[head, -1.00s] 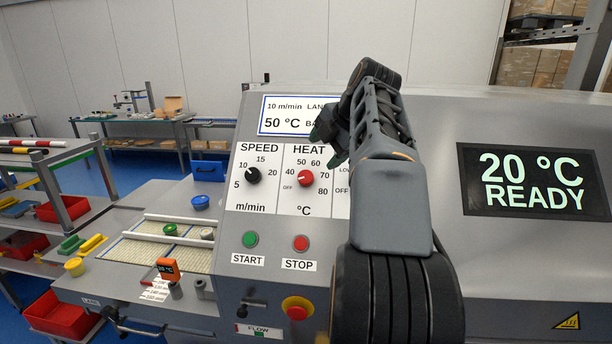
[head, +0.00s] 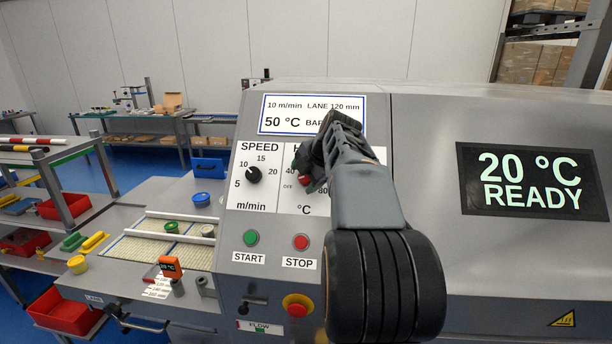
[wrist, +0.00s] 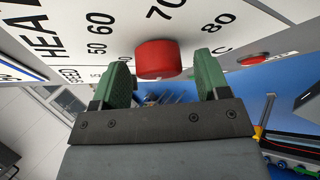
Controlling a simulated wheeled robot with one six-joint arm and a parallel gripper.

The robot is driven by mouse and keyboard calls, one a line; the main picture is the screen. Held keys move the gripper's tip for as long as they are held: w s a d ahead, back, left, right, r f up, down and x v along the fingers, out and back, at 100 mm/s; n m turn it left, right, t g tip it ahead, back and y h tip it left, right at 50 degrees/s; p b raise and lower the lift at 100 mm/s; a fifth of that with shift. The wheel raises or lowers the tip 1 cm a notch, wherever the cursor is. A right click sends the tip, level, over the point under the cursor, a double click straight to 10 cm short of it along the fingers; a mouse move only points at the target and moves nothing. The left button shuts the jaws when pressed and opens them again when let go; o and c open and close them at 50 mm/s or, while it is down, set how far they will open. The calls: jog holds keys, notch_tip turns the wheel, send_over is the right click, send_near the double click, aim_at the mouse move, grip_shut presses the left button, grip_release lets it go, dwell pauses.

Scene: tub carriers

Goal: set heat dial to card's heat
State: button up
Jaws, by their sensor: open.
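The red heat dial (head: 305,181) is on the sloped grey panel, mostly covered by my gripper (head: 308,168) in the head view. In the wrist view the dial (wrist: 158,60) sits between the tips of the two green fingers of my gripper (wrist: 165,75). The fingers are open, with a gap on the right and the left finger very close to the dial. The dial's pointer cannot be made out. The card (head: 285,114) above reads 10 m/min, LANE 120 mm and 50 °C; the rest of its lower line is hidden.
The black speed dial (head: 254,175) is left of the heat dial. The green START button (head: 251,238) and red STOP button (head: 301,242) are below. A red-on-yellow knob (head: 297,306) is lower still. The screen (head: 534,181) reads 20 °C READY.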

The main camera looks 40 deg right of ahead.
jog(key=shift+c, duration=0.3)
jog(key=c, duration=0.9)
jog(key=shift+f+b, duration=0.15)
jog(key=shift+b, duration=0.4)
